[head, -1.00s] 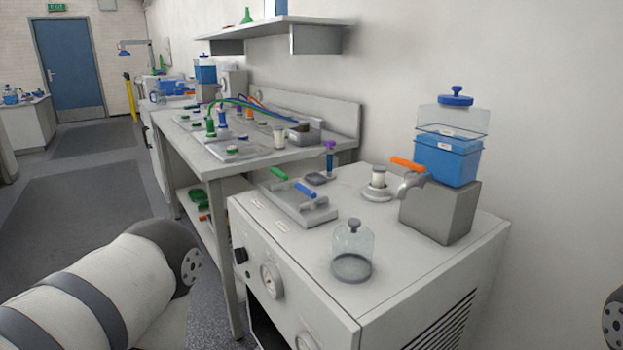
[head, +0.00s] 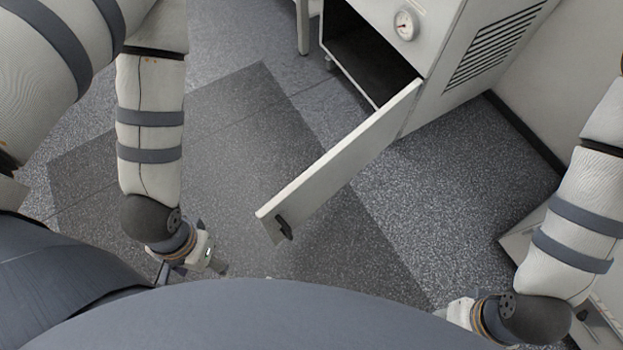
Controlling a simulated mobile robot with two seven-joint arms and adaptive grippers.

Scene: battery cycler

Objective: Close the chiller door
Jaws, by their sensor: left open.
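The chiller (head: 440,45) is a white cabinet at the top right of the head view, with a round gauge on its front. Its white door (head: 345,155) stands wide open, swung out from the right side of the dark opening (head: 370,55). A black handle (head: 284,228) sits near the door's free end. My left gripper (head: 214,262) is open and empty, to the left of the door's free end and apart from it. My right arm comes in at the right, and its gripper fingers are hidden behind my body at the bottom.
A dark mat (head: 200,130) lies on the speckled grey floor. Black vent slots (head: 495,45) mark the chiller's side, with the wall at the right. The floor between my left gripper and the door is clear. A table leg (head: 302,28) stands at the top.

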